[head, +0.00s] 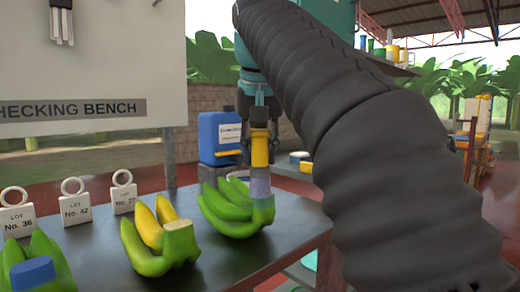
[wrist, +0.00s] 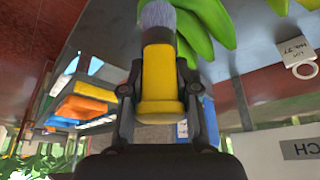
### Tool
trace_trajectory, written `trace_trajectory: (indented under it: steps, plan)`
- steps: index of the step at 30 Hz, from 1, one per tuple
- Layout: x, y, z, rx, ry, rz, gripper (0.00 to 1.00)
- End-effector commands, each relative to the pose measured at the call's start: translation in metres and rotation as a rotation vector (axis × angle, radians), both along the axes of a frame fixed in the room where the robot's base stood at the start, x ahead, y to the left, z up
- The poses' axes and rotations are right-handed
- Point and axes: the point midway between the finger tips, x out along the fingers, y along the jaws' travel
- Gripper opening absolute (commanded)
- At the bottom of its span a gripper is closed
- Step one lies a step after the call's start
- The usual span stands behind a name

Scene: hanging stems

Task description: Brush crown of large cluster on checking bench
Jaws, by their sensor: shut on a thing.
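On the checking bench (head: 205,265), a green banana cluster (head: 228,212) lies at the right. My gripper (head: 259,128) is above it, shut on a yellow-handled brush (head: 260,150) held upright with bristles down. The bristles (head: 260,187) are at the cluster's crown and appear to touch it; the exact contact is hard to tell. In the wrist view my gripper (wrist: 158,95) grips the brush's yellow handle (wrist: 158,85), with grey bristles (wrist: 157,18) beside the green bananas (wrist: 212,22). Another cluster (head: 160,240), green with yellow fingers, lies mid-bench, and a third (head: 40,265) is at the left.
White lot tags (head: 75,208) stand along the bench's back left. A blue jerrycan (head: 218,136) stands behind the cluster. A white sign board (head: 100,70) rises behind. Bare bench surface lies between the clusters.

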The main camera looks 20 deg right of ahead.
Motion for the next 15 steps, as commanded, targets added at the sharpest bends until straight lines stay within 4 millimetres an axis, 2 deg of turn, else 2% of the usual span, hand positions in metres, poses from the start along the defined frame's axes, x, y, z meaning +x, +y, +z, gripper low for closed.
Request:
trace_trajectory:
  steps: [15]
  plan:
    - [0.009,-0.017,-0.001,0.001,0.001,-0.001,0.00]
